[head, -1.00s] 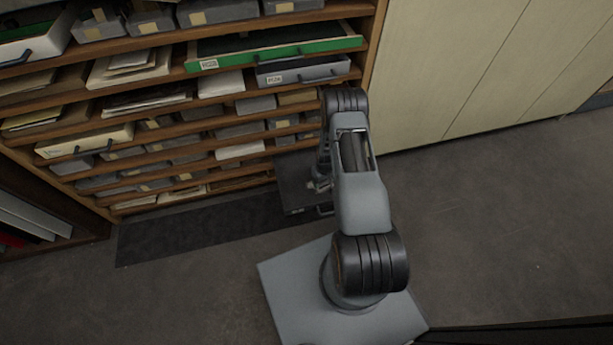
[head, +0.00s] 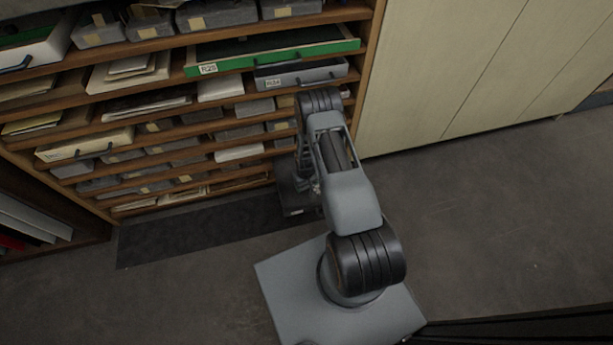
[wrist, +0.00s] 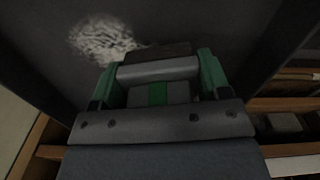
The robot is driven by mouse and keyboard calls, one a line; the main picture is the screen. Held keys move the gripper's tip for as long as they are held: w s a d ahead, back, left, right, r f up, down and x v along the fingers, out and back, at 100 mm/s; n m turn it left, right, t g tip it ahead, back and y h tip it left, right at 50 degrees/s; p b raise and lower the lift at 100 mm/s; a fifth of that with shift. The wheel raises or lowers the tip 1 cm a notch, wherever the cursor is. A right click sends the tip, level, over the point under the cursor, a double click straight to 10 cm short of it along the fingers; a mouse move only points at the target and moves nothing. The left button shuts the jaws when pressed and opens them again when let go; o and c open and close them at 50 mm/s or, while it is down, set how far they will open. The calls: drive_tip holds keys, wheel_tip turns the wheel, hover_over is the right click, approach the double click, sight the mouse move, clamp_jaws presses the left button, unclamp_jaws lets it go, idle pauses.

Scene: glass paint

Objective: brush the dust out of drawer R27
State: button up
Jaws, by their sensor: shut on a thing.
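In the wrist view my gripper (wrist: 158,88), with green fingers, is shut on a brush (wrist: 158,69) with a grey body and a dark brown bristle edge. It is over the dark floor of an open drawer (wrist: 40,50). A pale speckled dust patch (wrist: 102,37) lies on that floor, ahead and left of the bristles. I cannot tell whether the bristles touch the floor. In the head view the low dark drawer (head: 290,203) juts from the cabinet, mostly hidden by my arm. Its label is too small to read, and my gripper is hidden there.
A wooden cabinet (head: 150,87) holds many boxes and papers. A green drawer (head: 278,57) and a grey drawer (head: 300,74) jut out above the dark drawer. Pale panels (head: 455,70) stand to the right. The floor (head: 500,220) on the right is clear.

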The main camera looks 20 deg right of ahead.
drive_tip(key=shift+a+r+p, duration=0.1)
drive_tip(key=shift+r+p, duration=1.55)
drive_tip(key=shift+r, duration=1.25)
